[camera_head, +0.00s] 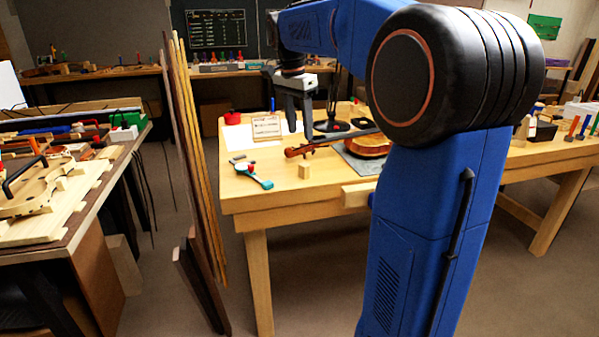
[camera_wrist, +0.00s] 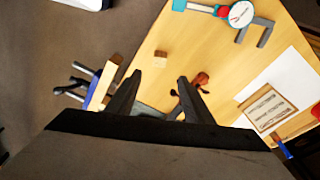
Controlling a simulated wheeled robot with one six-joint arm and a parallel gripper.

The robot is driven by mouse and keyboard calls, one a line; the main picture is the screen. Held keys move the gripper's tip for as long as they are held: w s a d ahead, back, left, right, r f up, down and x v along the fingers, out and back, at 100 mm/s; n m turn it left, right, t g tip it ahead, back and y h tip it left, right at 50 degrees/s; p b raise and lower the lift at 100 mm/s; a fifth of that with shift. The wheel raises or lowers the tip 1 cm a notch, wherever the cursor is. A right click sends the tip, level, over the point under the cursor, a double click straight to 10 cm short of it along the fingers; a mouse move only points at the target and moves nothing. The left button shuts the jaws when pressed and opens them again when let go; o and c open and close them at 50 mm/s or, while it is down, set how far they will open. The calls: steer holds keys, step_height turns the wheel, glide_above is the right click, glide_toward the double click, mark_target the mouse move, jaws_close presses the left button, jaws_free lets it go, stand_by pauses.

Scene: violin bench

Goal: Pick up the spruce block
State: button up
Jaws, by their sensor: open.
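The spruce block (camera_head: 305,170) is a small pale wooden cube near the front edge of the workbench, left of the violin. In the wrist view the block (camera_wrist: 160,58) shows just beyond the gap between my fingertips, apart from them. My gripper (camera_head: 299,128) hangs above the bench, fingers pointing down, farther back than the block. In the wrist view my gripper (camera_wrist: 158,79) has its two dark fingers spread with nothing between them.
A teal gauge with a white dial (camera_wrist: 241,14) lies left of the block in the head view. The violin (camera_head: 367,146) lies on a grey mat to its right. A framed card (camera_head: 266,127) and a red round container (camera_head: 232,118) are behind. Tall wood strips (camera_head: 190,150) lean left of the bench.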

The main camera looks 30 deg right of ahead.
mark_target(304, 164)
steer(key=f, duration=0.2)
steer(key=d+f, duration=0.1)
steer(key=f, duration=0.5)
steer(key=shift+d+f, duration=0.1)
steer(key=shift+d, duration=0.05)
steer(key=shift+d+f, duration=0.15)
steer(key=shift+f, duration=1.15)
steer(key=shift+d+f, duration=0.15)
steer(key=shift+f, duration=1.15)
steer(key=c, duration=1.1)
